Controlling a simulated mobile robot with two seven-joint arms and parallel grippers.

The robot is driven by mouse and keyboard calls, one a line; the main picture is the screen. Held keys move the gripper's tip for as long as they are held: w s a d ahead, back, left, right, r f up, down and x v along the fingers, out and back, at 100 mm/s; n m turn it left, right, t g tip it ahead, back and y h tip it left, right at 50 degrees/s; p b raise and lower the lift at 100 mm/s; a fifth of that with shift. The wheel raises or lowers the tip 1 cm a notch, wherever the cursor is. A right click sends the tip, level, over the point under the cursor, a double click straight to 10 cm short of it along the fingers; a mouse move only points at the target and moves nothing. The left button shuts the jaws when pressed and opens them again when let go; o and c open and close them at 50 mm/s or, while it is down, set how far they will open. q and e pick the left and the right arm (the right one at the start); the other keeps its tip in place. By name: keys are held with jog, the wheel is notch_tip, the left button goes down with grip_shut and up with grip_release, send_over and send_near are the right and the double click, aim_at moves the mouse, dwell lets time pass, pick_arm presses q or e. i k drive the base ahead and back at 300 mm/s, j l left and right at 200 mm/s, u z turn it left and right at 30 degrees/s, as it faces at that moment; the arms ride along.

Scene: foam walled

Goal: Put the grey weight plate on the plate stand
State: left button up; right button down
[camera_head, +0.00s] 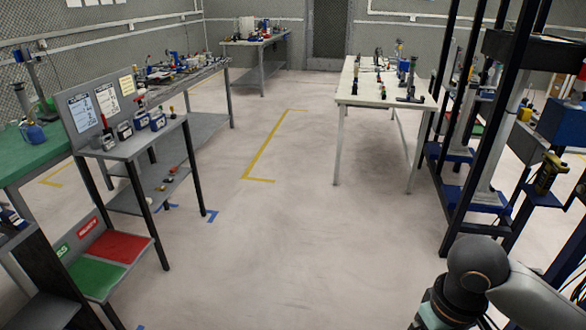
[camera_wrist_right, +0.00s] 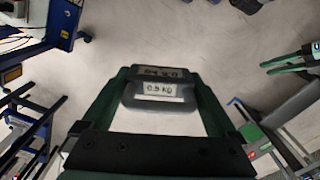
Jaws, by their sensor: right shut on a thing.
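My right gripper (camera_wrist_right: 163,88) is shut on a dark grey weight plate (camera_wrist_right: 153,103) in the right wrist view. The plate sits between its two dark green fingers, above the floor. It bears a white label reading about 0.9 KG; a second, darker label shows behind it. In the head view only part of my right arm shows at the lower right; its gripper and the plate are out of frame. My left gripper (camera_wrist_right: 290,66) seems to show at the right edge of the wrist view, its green fingers apart and empty. I cannot make out the plate stand for certain.
A grey table (camera_head: 130,146) with small labelled devices stands at the left, beside a green-topped bench (camera_head: 30,158). A white table (camera_head: 375,92) with several upright items stands at centre right. A dark-framed rack (camera_head: 455,150) is at the right. The middle floor is clear.

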aim_at(127, 151)
jog(key=i+j+u, duration=0.2)
jog(key=u, duration=0.25)
jog(key=i+j+u, duration=0.1)
jog(key=i+u, duration=0.25)
jog(key=u, duration=0.15)
jog(key=i+u, duration=0.4)
jog(key=i+l+u, duration=0.1)
jog(key=i+u, duration=0.25)
jog(key=i+l+u, duration=0.15)
jog(key=i, duration=0.25)
jog(key=i+l+u, duration=0.2)
jog(key=i+l, duration=0.65)
jog(key=i, duration=0.15)
jog(key=i+l, duration=0.45)
jog(key=i, duration=0.25)
